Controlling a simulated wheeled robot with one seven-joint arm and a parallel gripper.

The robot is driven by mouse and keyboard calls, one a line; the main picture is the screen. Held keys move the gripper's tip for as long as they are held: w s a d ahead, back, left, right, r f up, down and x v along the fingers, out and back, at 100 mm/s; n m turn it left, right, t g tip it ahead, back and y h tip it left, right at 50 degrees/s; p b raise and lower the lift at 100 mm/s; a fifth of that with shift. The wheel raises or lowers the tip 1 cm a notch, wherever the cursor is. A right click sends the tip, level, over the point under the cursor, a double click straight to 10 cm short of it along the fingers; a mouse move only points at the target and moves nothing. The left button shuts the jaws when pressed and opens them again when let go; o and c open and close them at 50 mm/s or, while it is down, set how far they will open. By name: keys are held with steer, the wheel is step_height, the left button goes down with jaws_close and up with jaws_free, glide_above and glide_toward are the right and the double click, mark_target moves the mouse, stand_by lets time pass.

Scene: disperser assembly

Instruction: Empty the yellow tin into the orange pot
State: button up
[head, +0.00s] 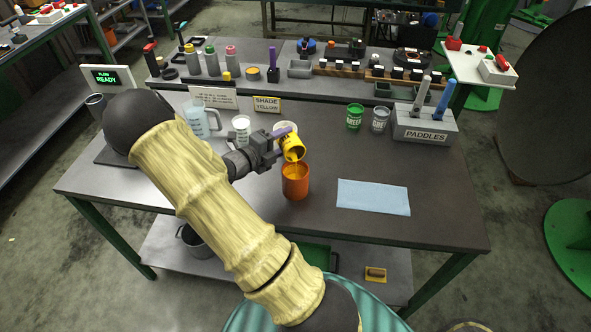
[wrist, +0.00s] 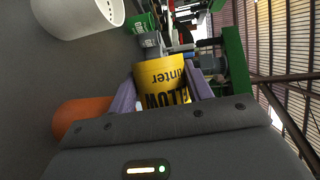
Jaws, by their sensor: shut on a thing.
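The yellow tin (head: 293,149) is held tilted above the orange pot (head: 295,186), its lower end just over the pot's mouth. My gripper (head: 277,140) is shut on the tin, with a purple finger showing beside it. In the wrist view the tin (wrist: 165,82) sits between the two purple fingers, its black lettering toward the camera. Part of the orange pot (wrist: 78,117) shows at the lower left there. The pot stands upright on the dark bench, and yellow-orange shows inside its mouth in the head view. The tin's own inside is hard to make out.
A blue cloth (head: 373,197) lies right of the pot. White cups stand behind my gripper, with a clear jug (head: 203,121) to their left. Green (head: 354,117) and grey (head: 380,119) tins and a paddle holder (head: 425,126) stand at the back right. The bench's front right is clear.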

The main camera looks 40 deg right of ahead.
steer(key=shift+r+b, duration=0.1)
steer(key=shift+b, duration=0.35)
steer(key=shift+s+m+b, duration=0.15)
steer(key=shift+m+b, duration=0.35)
steer(key=shift+b, duration=0.55)
steer(key=p, duration=0.2)
steer(key=shift+r+n+p, duration=0.3)
steer(key=shift+r, duration=0.1)
steer(key=p, duration=0.1)
steer(key=n+p, duration=0.1)
steer(key=p, duration=0.1)
steer(key=shift+w+f, duration=0.25)
steer(key=shift+f, duration=0.15)
steer(key=shift+n+g+y+p, duration=0.3)
steer(key=shift+n+y+p, duration=0.1)
steer(key=shift+p, duration=0.35)
steer(key=shift+f, duration=0.3)
steer(key=shift+r+n, duration=0.2)
steer(key=shift+n, duration=0.1)
